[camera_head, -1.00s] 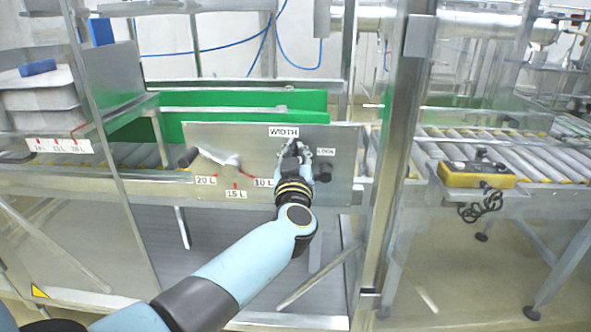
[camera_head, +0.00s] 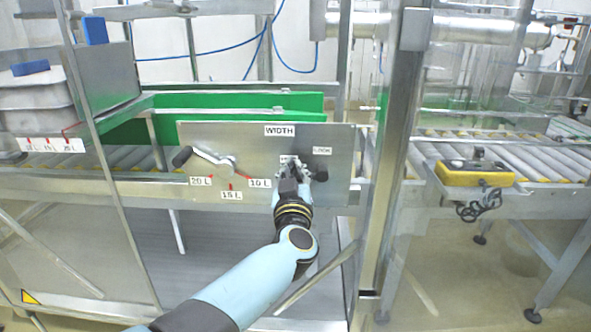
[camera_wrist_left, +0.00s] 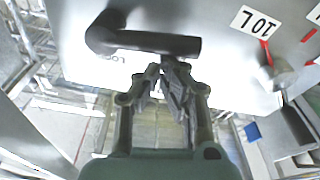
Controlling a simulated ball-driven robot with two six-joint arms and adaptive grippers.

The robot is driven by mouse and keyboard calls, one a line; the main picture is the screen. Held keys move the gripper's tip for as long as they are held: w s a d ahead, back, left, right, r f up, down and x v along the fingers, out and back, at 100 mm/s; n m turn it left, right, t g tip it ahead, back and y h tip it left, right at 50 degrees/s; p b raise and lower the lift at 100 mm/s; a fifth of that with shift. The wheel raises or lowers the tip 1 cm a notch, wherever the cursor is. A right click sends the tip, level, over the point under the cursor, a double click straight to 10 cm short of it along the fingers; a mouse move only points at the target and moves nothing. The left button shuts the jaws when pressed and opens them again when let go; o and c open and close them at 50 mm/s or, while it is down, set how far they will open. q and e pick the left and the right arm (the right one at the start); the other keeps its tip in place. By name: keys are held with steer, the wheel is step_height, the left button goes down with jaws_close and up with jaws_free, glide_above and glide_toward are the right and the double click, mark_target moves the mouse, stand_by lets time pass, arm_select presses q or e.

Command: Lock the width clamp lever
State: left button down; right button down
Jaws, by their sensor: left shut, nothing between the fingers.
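The metal panel (camera_head: 235,140) carries a WIDTH label (camera_head: 280,131) and a LOCK label (camera_head: 322,151). The black lever (camera_head: 321,174) sits under the LOCK label, partly hidden by my left gripper (camera_head: 297,164). In the left wrist view the lever (camera_wrist_left: 150,43) is an L-shaped black bar lying across the upper part, over some partly covered lettering. My left gripper (camera_wrist_left: 163,72) is shut and empty, its tips close to the bar; I cannot tell whether they touch. My right gripper is out of view.
A crank (camera_head: 212,160) with a black grip is on the panel's left, above 20 L, 15 L and 10 L marks. A metal post (camera_head: 395,150) stands right of the panel. Beyond it are a roller conveyor (camera_head: 470,146) and a yellow control box (camera_head: 462,177).

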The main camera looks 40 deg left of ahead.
arm_select(q)
steer(key=shift+a+f+n, duration=0.1)
steer(key=shift+f+n, duration=0.2)
steer(key=shift+n, duration=0.3)
step_height(320, 180, down, 7)
steer(key=w+d+n+g+y+b, duration=0.1)
steer(key=d+n+g+b, duration=0.1)
steer(key=n, duration=1.2)
steer(key=shift+w+d+b, duration=0.15)
steer(key=shift+b, duration=0.4)
